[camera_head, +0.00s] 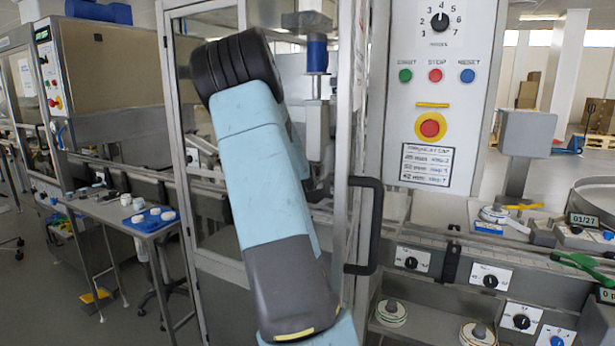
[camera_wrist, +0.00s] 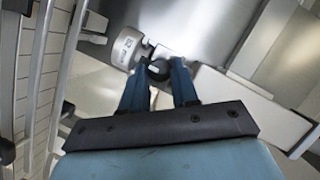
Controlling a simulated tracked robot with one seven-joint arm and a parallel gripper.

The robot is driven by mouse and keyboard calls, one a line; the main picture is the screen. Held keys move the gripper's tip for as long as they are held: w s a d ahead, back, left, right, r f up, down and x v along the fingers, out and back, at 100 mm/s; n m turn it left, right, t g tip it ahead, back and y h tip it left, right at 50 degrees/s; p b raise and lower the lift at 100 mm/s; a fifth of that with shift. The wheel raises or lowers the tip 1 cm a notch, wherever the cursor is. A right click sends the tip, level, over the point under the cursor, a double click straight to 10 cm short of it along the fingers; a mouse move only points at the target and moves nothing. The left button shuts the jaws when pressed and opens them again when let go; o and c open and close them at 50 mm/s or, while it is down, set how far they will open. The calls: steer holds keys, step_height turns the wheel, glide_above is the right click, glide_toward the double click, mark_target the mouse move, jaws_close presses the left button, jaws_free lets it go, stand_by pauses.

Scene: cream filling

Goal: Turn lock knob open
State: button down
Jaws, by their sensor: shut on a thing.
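In the wrist view, a dark round knob (camera_wrist: 157,70) sits between the tips of my gripper's two blue fingers. My gripper (camera_wrist: 160,72) is shut on this knob, which I take to be the lock knob. Just beside it is a light grey cylindrical part (camera_wrist: 127,47) with a small label. The knob's exact turn angle cannot be read, as the fingers cover its sides. In the head view, my arm hides the knob and the gripper.
A glazed machine enclosure (camera_head: 210,120) stands behind my arm, with a black door handle (camera_head: 372,226) close on its right. Further right is a control panel (camera_head: 432,100) with buttons and a red stop knob. A blue tray (camera_head: 140,222) lies on a side table at left.

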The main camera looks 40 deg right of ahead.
steer(key=n+g, duration=0.2)
steer(key=n, duration=0.2)
steer(key=n+g+h, duration=0.1)
steer(key=n+g, duration=0.2)
steer(key=n, duration=0.1)
steer(key=w+n+g+h, duration=0.1)
steer(key=n+g, duration=0.1)
steer(key=n, duration=0.2)
steer(key=shift+r+g, duration=0.1)
steer(key=shift+g, duration=0.3)
stand_by(0.3)
steer(key=shift+h, duration=0.3)
steer(key=c, duration=0.8)
jaws_free()
steer(key=shift+c, duration=0.2)
